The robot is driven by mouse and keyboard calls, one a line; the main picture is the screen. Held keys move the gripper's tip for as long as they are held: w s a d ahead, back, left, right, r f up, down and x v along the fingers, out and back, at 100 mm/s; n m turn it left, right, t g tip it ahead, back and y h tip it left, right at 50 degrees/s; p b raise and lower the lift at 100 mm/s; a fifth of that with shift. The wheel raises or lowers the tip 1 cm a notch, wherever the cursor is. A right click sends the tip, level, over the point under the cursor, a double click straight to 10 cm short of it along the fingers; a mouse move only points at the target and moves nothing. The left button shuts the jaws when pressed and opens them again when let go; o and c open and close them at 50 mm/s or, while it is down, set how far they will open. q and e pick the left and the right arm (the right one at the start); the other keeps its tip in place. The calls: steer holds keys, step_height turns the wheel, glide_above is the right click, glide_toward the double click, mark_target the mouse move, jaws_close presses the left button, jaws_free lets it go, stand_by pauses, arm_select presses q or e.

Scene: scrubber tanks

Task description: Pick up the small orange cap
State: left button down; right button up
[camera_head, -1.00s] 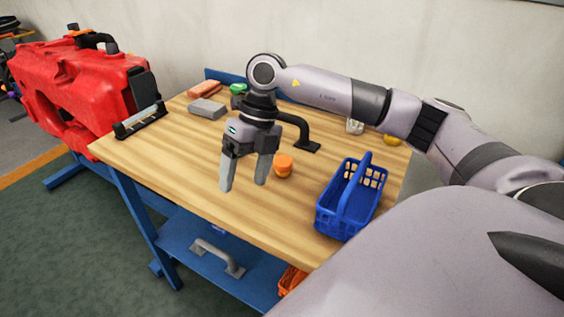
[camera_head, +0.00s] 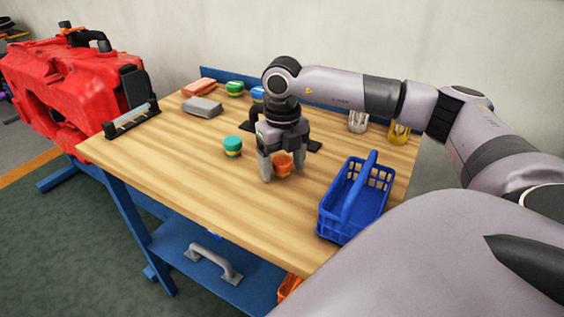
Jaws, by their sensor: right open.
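The small orange cap (camera_head: 282,164) stands on the wooden table, a little right of the table's middle. My right gripper (camera_head: 282,176) points down over it, fingers apart. One finger is at the cap's left side and the other at its right, and part of the cap is hidden by them. I cannot tell whether the fingers touch it. My left gripper is not in view.
A teal-topped cap (camera_head: 233,146) stands left of the gripper. A blue basket (camera_head: 355,200) with a raised handle stands close on the right. A grey block (camera_head: 202,107), a green cap (camera_head: 235,88) and a black handle lie behind. The table's (camera_head: 190,190) front left is clear.

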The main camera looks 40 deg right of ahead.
steer(key=c, duration=1.1)
